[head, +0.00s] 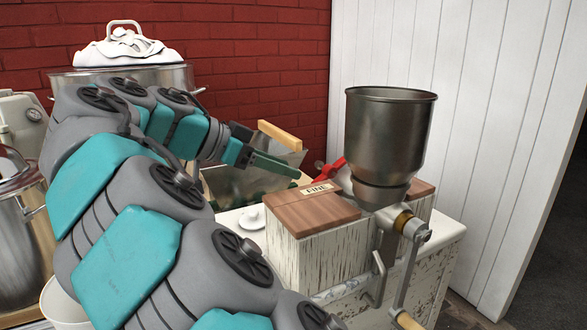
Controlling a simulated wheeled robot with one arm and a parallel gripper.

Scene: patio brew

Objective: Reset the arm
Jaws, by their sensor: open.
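My arm reaches up from the bottom of the head view and bends over to the right. My gripper (283,160) is at its end, pointing right, open, with nothing seen between its fingers. It is in front of a metal container with a wooden handle (280,135), left of the grain mill. I cannot tell whether it touches the container. The mill's metal hopper (388,135) stands above a whitewashed wooden box (310,250) with a brown top marked "FINE".
A large steel pot (185,75) with a white cloth on its lid is behind my arm. Another steel pot (25,250) is at the left edge. A small white lidded item (252,215) sits beside the box. A white panel wall (450,90) rises behind the mill.

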